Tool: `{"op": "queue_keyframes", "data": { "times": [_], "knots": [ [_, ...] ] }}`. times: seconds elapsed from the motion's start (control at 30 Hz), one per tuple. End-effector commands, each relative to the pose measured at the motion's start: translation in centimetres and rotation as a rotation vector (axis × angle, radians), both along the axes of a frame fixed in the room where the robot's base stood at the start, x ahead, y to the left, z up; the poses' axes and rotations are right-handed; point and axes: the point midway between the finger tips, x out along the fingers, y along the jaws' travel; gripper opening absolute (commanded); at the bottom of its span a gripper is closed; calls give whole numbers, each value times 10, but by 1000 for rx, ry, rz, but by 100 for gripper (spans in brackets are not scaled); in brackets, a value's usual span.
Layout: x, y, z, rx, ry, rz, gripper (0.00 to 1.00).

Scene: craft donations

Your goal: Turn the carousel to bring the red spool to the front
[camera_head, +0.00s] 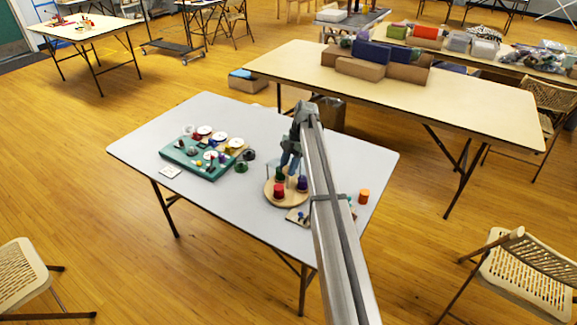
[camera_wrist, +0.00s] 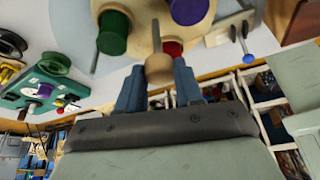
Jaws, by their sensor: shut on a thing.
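The round wooden carousel (camera_head: 270,197) stands near the right front of the grey table. In the head view a red spool (camera_head: 279,190) is at its near side, a green spool (camera_head: 280,174) farther back and a purple spool (camera_head: 302,183) at right. My gripper (camera_head: 290,164) reaches down at the carousel's far side. In the wrist view its blue fingers (camera_wrist: 158,80) are shut on a round wooden knob (camera_wrist: 159,67). There I see the green spool (camera_wrist: 113,32), the purple spool (camera_wrist: 188,10) and red patches, one partly hidden behind the knob.
A green tray (camera_head: 213,170) with spools and small parts lies at left on the grey table (camera_head: 150,140). Black and green spools sit beside it. A small board with blue-headed pins lies in front of the carousel. An orange cylinder (camera_head: 364,196) stands at right.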

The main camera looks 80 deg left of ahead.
Motion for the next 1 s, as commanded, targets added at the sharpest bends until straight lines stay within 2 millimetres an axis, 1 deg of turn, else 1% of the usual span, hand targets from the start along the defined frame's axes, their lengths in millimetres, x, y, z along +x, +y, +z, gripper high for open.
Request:
{"op": "queue_keyframes", "data": {
  "times": [0.13,0.17,0.4,0.63,0.73,0.87,1.0],
  "knots": [
    [1,0,0,1,-2,-1,0],
    [1,0,0,0,-2,-2,37],
    [0,0,0,0,-1,-1,60],
    [0,0,0,0,-1,-1,60],
    [2,1,4,1,-1,-1,60],
    [6,5,17,2,-1,-2,60],
    [14,10,39,1,-1,-1,60]
  ]
}}
